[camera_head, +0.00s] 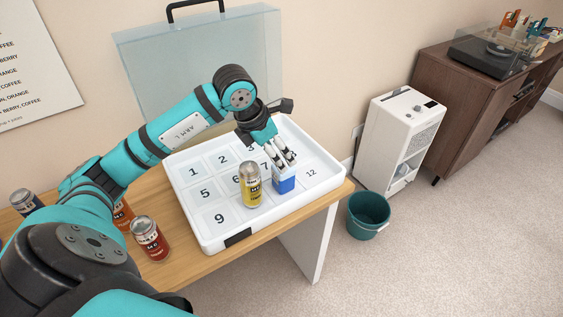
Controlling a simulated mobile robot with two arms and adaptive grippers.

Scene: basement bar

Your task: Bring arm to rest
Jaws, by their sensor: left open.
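My left arm comes in from the left and reaches over the white numbered tray (192,196) on the table. My left gripper (286,164) is open. Its fingertips point down just above, or at the top of, a blue and white item (284,181) in the tray; I cannot tell whether they touch it. A yellow can (250,186) stands upright in the tray, left of the gripper. My right gripper is not in view.
A red can (150,240), an orange can (122,216) and a dark can (26,202) stand on the wooden table (190,268) at left. A clear lid (165,75) stands behind the tray. A teal bucket (368,215) and a white appliance (395,145) are on the floor at right.

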